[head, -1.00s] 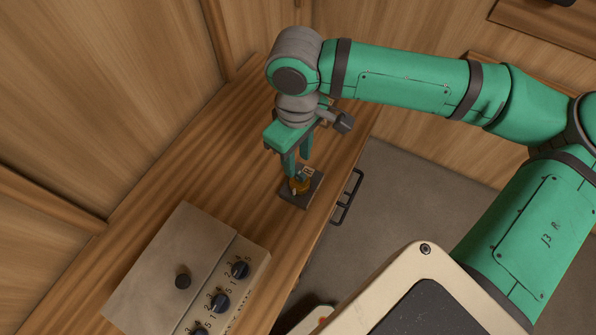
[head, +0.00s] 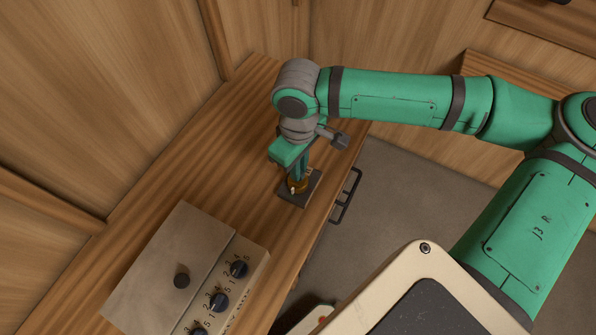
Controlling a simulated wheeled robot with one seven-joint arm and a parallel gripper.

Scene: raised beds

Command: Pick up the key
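A small brass-coloured piece (head: 293,186), which looks like the key, sits on a dark flat plate (head: 299,198) on the wooden counter, near the counter's front edge. My gripper (head: 299,180) points down directly over the plate, with its fingertips at the brass piece. The fingers partly hide the piece, so I cannot tell its full shape or whether they touch it. The finger gap is not clear from this angle.
A grey metal box (head: 175,265) with several black numbered knobs stands on the counter (head: 160,190) at the lower left. A black handle (head: 345,196) sticks out from the counter's front. Wooden walls close off the back and left. Grey floor (head: 400,200) is open at the right.

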